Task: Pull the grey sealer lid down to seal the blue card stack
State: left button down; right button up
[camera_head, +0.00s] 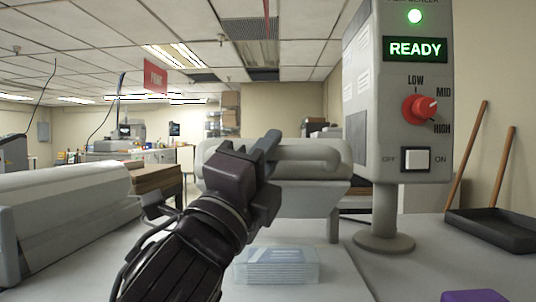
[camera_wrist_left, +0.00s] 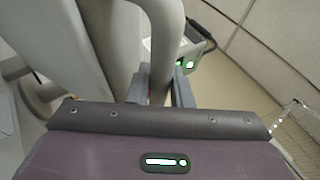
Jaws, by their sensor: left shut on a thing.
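The grey sealer lid (camera_head: 325,172) is raised above the table in the middle of the head view, with a looped handle on its front. My left gripper (camera_head: 271,160) is shut on this handle, and its body hides part of the lid. In the left wrist view the handle bar (camera_wrist_left: 163,60) runs between the fingers (camera_wrist_left: 178,92). The blue card stack (camera_head: 277,262) lies flat on the table below the lid, in a clear case or wrap, apart from the lid. My right gripper is not in view.
A grey control post (camera_head: 400,90) with a lit READY sign, red dial and white switch stands right of the lid. A black tray (camera_head: 495,232) with wooden handles is at far right. A purple item (camera_head: 473,296) shows at the bottom edge. A long grey machine (camera_head: 65,215) fills the left.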

pick_arm(q)
jog(key=c, duration=1.3)
grip_release()
jog(key=shift+w, duration=0.1)
jog(key=shift+f, duration=0.1)
